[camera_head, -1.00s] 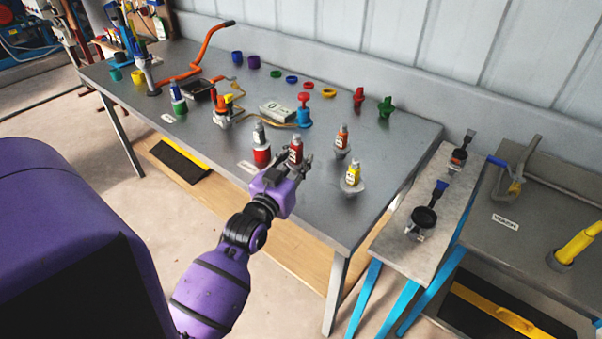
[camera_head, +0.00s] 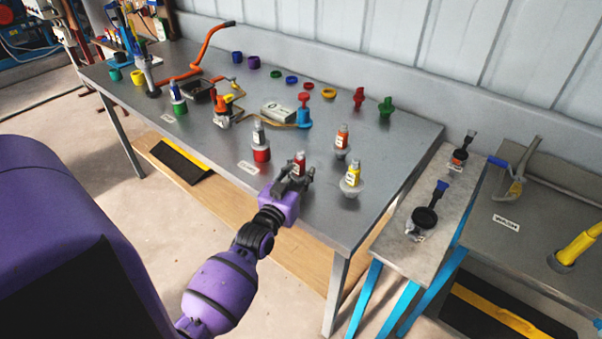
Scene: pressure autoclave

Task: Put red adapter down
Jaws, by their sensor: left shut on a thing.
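The red adapter (camera_head: 299,161) is a small red piece with a grey top and a white label. My left gripper (camera_head: 297,175) is shut on it near the front edge of the grey metal table (camera_head: 225,165). The fingers hide its lower part, so I cannot tell whether it touches the table top. My right gripper is not in view.
A grey-topped piece with a red base (camera_head: 260,152) stands just left of the held adapter. Bare table lies between these. A narrow side bench (camera_head: 405,243) is farther right.

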